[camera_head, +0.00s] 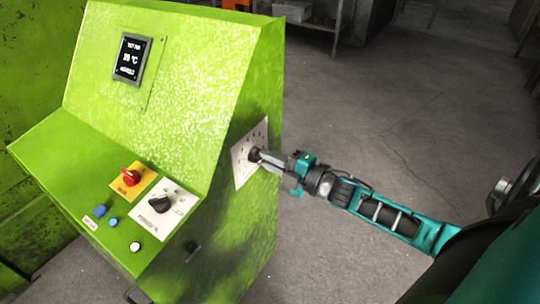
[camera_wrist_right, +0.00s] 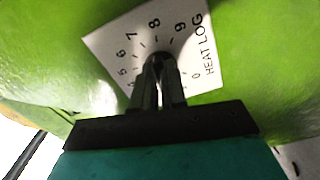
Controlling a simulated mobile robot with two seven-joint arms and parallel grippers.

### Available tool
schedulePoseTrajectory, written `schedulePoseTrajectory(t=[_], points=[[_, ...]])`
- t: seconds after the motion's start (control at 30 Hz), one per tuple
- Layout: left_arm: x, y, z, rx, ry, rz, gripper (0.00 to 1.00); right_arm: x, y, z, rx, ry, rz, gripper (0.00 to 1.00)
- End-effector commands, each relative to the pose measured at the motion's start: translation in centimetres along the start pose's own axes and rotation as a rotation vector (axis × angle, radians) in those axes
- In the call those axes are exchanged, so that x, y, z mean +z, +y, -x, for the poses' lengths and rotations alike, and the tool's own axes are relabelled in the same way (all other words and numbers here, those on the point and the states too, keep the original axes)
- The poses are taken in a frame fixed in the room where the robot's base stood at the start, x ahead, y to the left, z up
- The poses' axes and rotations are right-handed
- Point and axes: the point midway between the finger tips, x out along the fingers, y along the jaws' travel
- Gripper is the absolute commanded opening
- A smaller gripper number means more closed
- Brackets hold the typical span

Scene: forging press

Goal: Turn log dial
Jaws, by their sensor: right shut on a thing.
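The log dial is a dark knob (camera_head: 254,154) on a white scale plate (camera_head: 240,171) on the right side of the green console. My right gripper (camera_head: 262,156) is shut on this knob, its arm coming in from the right. In the right wrist view the plate (camera_wrist_right: 104,52) reads "HEAT LOG" with numbers around the knob. The fingers (camera_wrist_right: 159,82) close around the knob from below and hide most of it and part of the scale. The dial's pointer cannot be made out. My left gripper is not in view.
The floor (camera_head: 370,120) right of the console is clear. A shelf stands at the back.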

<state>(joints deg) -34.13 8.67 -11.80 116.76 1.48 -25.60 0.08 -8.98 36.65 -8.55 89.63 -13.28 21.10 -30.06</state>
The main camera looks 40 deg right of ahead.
Motion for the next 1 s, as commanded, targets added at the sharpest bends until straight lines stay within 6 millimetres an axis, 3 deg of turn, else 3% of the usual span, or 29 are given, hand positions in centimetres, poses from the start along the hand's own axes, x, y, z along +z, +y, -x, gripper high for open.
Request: schedulePoseTrajectory(t=[0.57,0.6,0.83,1.0], points=[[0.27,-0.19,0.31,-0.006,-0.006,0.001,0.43,0.02,-0.05,0.01,0.0,-0.001,-0.03,0.0],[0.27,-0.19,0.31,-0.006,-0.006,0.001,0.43,0.02,-0.05,0.01,0.0,-0.001,-0.03,0.14],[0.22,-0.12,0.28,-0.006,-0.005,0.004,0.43,0.02,-0.04,0.01,-0.001,-0.001,-0.029,0.36],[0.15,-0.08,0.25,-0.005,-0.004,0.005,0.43,0.02,-0.04,0.01,0.0,0.0,-0.029,0.37]])
